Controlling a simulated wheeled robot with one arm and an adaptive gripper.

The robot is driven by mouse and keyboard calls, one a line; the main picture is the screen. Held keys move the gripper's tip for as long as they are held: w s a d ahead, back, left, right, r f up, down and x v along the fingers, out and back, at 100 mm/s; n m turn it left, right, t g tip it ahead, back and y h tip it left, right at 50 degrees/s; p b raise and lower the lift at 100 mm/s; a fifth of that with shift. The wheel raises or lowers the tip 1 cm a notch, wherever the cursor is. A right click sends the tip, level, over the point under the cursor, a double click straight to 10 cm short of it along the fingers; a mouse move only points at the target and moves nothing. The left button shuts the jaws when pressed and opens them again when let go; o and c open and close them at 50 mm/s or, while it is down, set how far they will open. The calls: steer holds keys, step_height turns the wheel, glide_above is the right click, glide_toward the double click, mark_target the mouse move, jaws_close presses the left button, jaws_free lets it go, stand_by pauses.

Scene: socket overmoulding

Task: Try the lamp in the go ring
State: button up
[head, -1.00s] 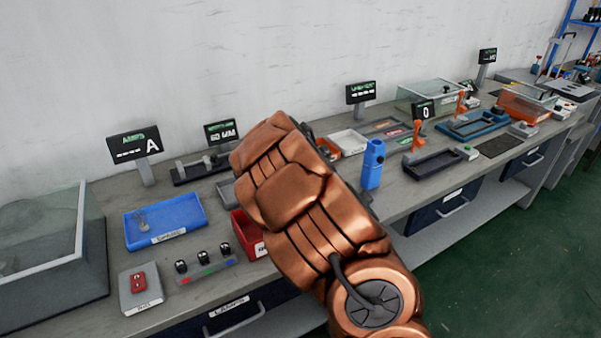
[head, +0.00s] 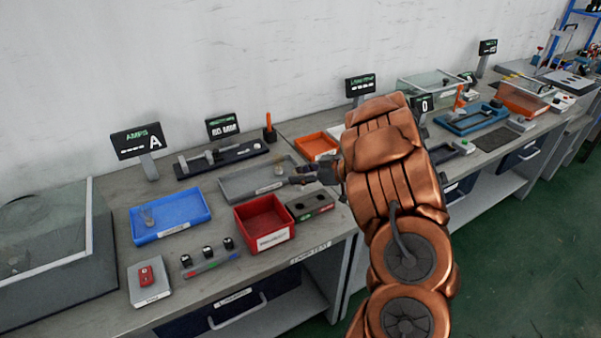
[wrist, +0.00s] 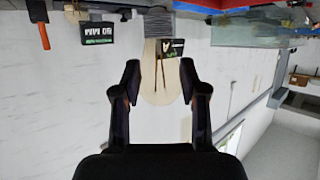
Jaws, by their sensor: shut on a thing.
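My gripper (head: 296,178) is shut on a lamp (head: 279,166), a clear bulb with an amber tint, held above the right end of the grey tray. In the wrist view the lamp (wrist: 158,72) stands between the two fingertips of my gripper (wrist: 160,92), with thin dark leads visible inside the glass and a grey ribbed base. A dark grey block with two round holes (head: 311,205) lies below and right of the gripper, with green and red marks on its front. I cannot read which hole is the go ring.
A red bin (head: 264,238) stands left of the block, in front of the grey tray (head: 228,190). A blue tray (head: 172,228) with a clear glass piece is further left. A dark caliper-like gauge (head: 220,160) and an orange tray (head: 316,146) lie behind.

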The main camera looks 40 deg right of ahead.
mark_target(301, 191)
steer(key=shift+s+r+p, duration=0.1)
steer(key=shift+p, duration=0.4)
steer(key=shift+f+b, duration=1.05)
steer(key=shift+f, duration=2.15)
steer(key=shift+p, duration=0.55)
steer(key=shift+f+b, duration=0.65)
steer(key=shift+f, duration=0.75)
steer(key=shift+r, duration=0.1)
stand_by(0.9)
steer(key=shift+r+p, duration=0.95)
steer(key=shift+r, duration=0.4)
steer(key=shift+r, duration=0.1)
